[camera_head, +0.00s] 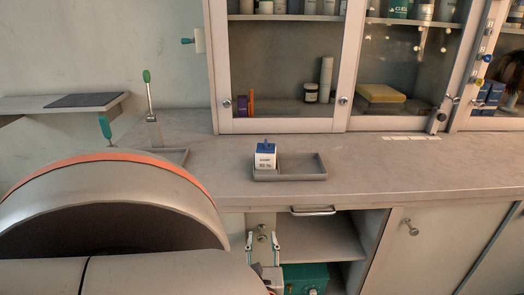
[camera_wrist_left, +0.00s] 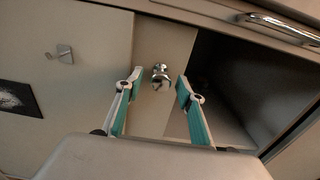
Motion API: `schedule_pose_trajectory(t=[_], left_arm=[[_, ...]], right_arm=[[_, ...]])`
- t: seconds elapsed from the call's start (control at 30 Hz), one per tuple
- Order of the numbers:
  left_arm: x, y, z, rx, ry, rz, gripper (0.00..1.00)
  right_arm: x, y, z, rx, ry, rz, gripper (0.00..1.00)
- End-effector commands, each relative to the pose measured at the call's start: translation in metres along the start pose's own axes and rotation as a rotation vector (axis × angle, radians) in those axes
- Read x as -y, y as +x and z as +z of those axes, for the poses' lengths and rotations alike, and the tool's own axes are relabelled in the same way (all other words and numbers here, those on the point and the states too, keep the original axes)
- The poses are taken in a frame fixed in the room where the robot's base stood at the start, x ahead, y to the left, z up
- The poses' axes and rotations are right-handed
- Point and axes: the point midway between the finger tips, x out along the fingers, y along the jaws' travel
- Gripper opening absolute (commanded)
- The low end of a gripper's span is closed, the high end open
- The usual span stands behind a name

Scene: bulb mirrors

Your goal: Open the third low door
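My left gripper (camera_head: 262,242) is open in front of the low cabinet, its teal-and-white fingers apart. A metal knob (camera_head: 261,230) on a narrow pale panel (camera_head: 264,218) sits between and just beyond the fingertips. In the left wrist view the knob (camera_wrist_left: 160,74) shows between the fingers (camera_wrist_left: 158,82), with gaps on both sides. A dark opening (camera_wrist_left: 225,85) lies right of that panel. Further right is a low door (camera_head: 420,255) with its own knob (camera_head: 410,227). Which low door counts as third I cannot tell. My right gripper is not in view.
A drawer handle (camera_head: 313,210) juts out above the opening, with a shelf (camera_head: 320,240) and a teal box (camera_head: 305,278) inside. On the counter (camera_head: 400,165) are a grey tray (camera_head: 305,168) and a blue-topped box (camera_head: 265,157). My arm hides the cabinet's left part.

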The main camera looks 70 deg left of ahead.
Motion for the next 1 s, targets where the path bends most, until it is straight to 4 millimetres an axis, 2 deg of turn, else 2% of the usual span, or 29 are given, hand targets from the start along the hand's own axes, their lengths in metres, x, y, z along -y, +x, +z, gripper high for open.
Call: schedule_pose_trajectory(t=[0.3, 0.5, 0.7, 1.0], left_arm=[[-0.001, -0.065, -0.001, -0.004, 0.001, 0.001, 0.38], [-0.001, -0.092, 0.0, -0.002, 0.0, 0.0, 0.38], [-0.001, -0.101, 0.0, 0.0, 0.0, 0.0, 0.38], [-0.001, -0.101, 0.0, 0.0, 0.0, 0.0, 0.38]], right_arm=[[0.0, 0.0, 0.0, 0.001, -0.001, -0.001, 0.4], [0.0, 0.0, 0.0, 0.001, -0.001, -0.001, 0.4], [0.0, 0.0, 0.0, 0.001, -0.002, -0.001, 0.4], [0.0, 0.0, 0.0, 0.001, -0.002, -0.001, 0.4]])
